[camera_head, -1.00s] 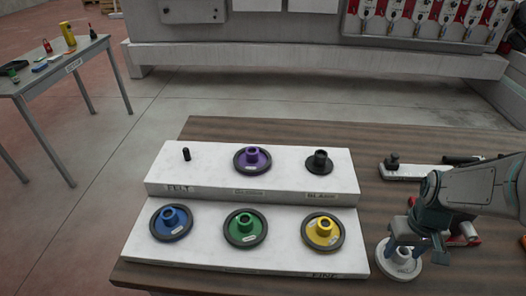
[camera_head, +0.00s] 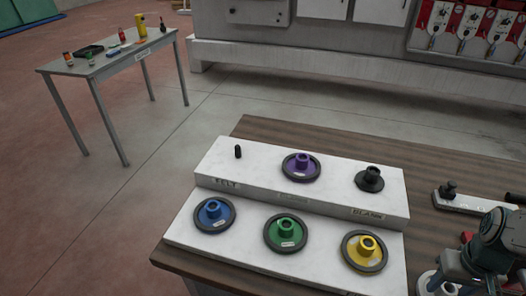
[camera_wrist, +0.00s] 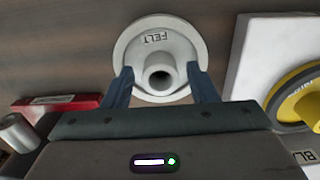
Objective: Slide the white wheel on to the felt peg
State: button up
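The white wheel (camera_wrist: 190,45), marked FELT, lies flat on the brown table, hub up, in the wrist view. In the head view only part of it (camera_head: 425,284) shows at the lower right, behind my gripper (camera_head: 458,281). My gripper (camera_wrist: 163,88) is open, with one blue finger on each side of the wheel's hub. A gap shows at the left finger; whether the right one touches is unclear. The felt peg (camera_head: 238,152), short and black, stands bare at the left of the white rack's upper step, above a FELT label.
The white stepped rack (camera_head: 330,205) holds a purple wheel (camera_head: 301,166) and a black piece (camera_head: 370,179) above, and blue (camera_head: 214,214), green (camera_head: 286,232) and yellow (camera_head: 365,250) wheels below. A red-ended item (camera_wrist: 62,104) lies left of the wheel in the wrist view.

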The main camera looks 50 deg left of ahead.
grip_shut()
notch_tip(320, 180, up, 7)
jog(key=p, duration=0.5)
dwell(0.4)
